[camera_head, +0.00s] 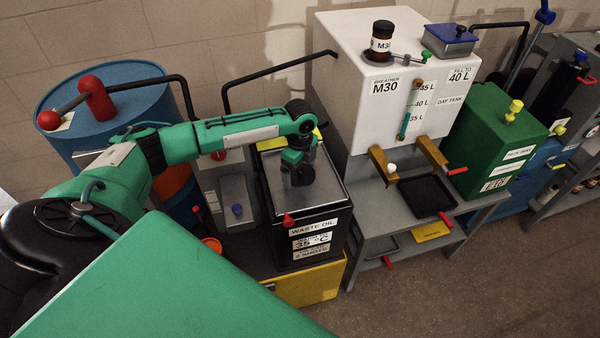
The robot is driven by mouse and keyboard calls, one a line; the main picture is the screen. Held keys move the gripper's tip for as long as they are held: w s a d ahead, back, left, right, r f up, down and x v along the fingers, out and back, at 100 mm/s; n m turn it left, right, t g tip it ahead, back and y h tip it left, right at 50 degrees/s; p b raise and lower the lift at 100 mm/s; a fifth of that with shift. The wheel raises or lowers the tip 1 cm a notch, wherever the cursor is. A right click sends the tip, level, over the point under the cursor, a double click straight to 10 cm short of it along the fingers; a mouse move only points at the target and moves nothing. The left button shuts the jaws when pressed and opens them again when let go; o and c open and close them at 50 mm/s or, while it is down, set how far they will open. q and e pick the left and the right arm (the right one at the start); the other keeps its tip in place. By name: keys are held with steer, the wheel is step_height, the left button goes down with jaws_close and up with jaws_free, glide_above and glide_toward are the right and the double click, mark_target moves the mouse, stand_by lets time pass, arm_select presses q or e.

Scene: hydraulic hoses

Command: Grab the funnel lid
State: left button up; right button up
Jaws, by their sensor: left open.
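A black box labelled "WASTE OIL" (331,254) stands left of the white day tank. Its flat grey metal top (326,191) is the surface that looks most like the funnel lid, though I cannot tell for sure. A small red part (289,220) sits at its front left edge. My left gripper (298,180) points down over the middle of this top, open. I cannot tell whether its fingers touch anything, and it hides the part of the top beneath it. My right gripper is not in view.
The white day tank (348,80) stands close on the right, with a brown bottle (381,42) on top. A blue drum (80,130) with a red-handled pump is behind my left arm. A green tank (495,140) stands farther right. The floor (480,280) at front right is clear.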

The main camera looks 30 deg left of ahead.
arm_select(q)
steer(key=shift+c, duration=0.2)
steer(key=c, duration=0.9)
steer(key=shift+r, duration=0.1)
